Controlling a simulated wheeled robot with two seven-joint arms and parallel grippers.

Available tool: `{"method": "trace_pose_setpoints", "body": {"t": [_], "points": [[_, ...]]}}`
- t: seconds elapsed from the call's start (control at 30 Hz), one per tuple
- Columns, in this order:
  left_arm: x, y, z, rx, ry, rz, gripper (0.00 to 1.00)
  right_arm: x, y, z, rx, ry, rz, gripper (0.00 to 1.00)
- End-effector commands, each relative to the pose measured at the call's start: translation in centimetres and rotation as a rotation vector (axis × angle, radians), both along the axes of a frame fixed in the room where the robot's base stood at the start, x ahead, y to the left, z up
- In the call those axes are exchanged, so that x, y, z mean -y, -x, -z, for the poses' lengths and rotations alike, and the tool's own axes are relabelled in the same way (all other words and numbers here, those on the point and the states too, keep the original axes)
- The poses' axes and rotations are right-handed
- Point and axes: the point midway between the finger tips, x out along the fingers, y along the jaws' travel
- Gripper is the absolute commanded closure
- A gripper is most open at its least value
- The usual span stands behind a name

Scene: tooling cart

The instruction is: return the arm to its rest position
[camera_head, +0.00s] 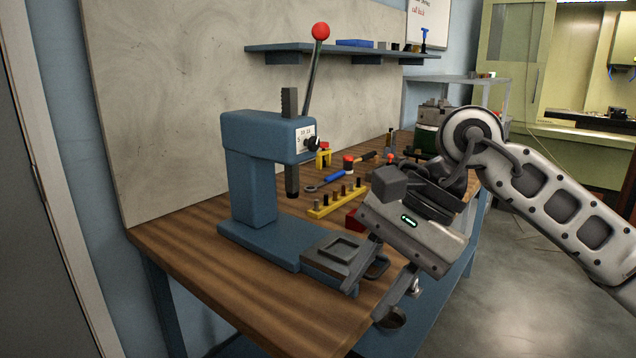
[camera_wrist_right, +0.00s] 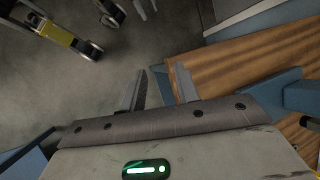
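My right arm comes in from the right in the head view. Its gripper (camera_head: 368,300) hangs at the front right edge of the wooden bench top (camera_head: 200,265), close to the dark fixture on the press base. In the right wrist view the gripper (camera_wrist_right: 161,78) has two fingers apart with nothing between them. Grey floor and the bench edge show beyond the fingers. Whether a finger touches the fixture cannot be told. My left gripper is not in view.
A blue arbor press (camera_head: 255,180) with a red-knobbed lever stands on the bench. A yellow peg block (camera_head: 337,200), a red bin (camera_head: 354,219) and several hand tools lie behind my gripper. A wall shelf (camera_head: 340,55) is above. Open floor (camera_head: 530,290) lies to the right.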

Motion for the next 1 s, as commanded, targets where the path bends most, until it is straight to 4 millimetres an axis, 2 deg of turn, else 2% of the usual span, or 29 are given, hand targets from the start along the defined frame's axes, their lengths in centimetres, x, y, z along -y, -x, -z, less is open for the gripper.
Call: {"method": "trace_pose_setpoints", "body": {"t": [0.1, 0.2, 0.27, 0.33, 0.4, 0.47, 0.57, 0.67, 0.77, 0.8, 0.87, 0.9, 1.0], "points": [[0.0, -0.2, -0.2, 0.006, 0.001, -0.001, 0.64, -3.1, 2.1, 1.1, -0.151, -0.165, 0.025, 0.68], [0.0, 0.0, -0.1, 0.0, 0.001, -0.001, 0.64, -5.8, 4.0, 1.3, -0.331, -0.331, 0.073, 0.68], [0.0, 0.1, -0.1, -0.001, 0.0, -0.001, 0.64, -7.5, 5.2, 1.0, -0.477, -0.45, 0.117, 0.68], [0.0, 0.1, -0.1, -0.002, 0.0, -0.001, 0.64, -9.1, 6.4, 0.2, -0.696, -0.608, 0.192, 0.68], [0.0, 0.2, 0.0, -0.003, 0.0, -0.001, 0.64, -10.0, 6.8, -1.0, -0.953, -0.77, 0.291, 0.68], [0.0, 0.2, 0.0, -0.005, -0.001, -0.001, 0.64, -10.0, 6.3, -1.9, -1.185, -0.894, 0.385, 0.68], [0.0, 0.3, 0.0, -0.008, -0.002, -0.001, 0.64, -8.7, 4.3, -2.1, -1.594, -1.076, 0.557, 0.68], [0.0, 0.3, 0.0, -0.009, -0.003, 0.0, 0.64, -6.2, 1.6, -0.1, -2.021, -1.228, 0.746, 0.68], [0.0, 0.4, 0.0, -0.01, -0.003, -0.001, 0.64, -2.8, -0.6, 4.5, -2.463, -1.351, 0.945, 0.68], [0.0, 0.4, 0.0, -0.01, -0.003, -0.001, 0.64, -1.4, -1.1, 7.0, 2.616, 1.378, -1.016, 0.68], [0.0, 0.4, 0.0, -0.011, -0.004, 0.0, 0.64, 0.6, -1.1, 11.2, 2.4, 1.196, -0.948, 0.68], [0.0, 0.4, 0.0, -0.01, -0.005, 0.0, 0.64, 1.8, -0.7, 14.0, 2.266, 1.091, -0.899, 0.68], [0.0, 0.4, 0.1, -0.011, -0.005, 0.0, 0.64, 4.3, 1.7, 20.6, 1.954, 0.874, -0.786, 0.68]]}}
